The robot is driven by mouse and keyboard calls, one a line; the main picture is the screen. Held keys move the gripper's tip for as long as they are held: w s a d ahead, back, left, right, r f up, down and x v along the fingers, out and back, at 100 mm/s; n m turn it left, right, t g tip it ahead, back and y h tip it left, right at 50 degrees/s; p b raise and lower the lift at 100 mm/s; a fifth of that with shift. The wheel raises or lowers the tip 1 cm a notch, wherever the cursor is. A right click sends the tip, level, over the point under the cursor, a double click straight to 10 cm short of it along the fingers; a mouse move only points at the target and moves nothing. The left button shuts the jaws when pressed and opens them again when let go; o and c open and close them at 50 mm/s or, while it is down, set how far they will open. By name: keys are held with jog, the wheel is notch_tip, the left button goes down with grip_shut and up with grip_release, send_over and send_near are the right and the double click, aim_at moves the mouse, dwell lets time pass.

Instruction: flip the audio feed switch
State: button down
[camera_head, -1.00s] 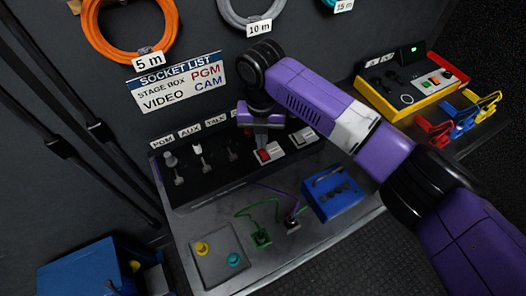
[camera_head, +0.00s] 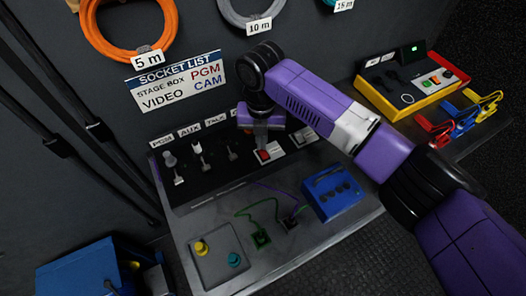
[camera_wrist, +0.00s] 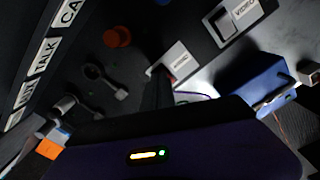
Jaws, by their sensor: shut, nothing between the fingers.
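A white-framed switch with a red part (camera_head: 268,153) is on the black sloped panel, and a second, similar switch (camera_head: 303,137) is to its right. In the wrist view, the first switch (camera_wrist: 178,60) is partly hidden by my fingers, and the second (camera_wrist: 236,18) has a label that seems to read VIDEO. The first one's label is not readable. My gripper (camera_head: 260,138) is shut and empty, pointing down at the first switch. In the wrist view, its dark fingertips (camera_wrist: 160,78) reach the near edge of that switch. I cannot tell whether they touch it.
Several levers (camera_head: 198,150) under PGM, AUX and TALK labels line the panel's left. A blue box (camera_head: 334,192), cables, and a grey plate with yellow and teal knobs (camera_head: 216,258) lie on the desk in front. A yellow-and-red case (camera_head: 410,85) stands at the right.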

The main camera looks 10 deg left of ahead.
jog(key=shift+f+b, duration=0.4)
jog(key=shift+f, duration=0.3)
dwell(0.4)
jog(key=shift+r+p, duration=2.65)
jog(key=shift+r, duration=0.95)
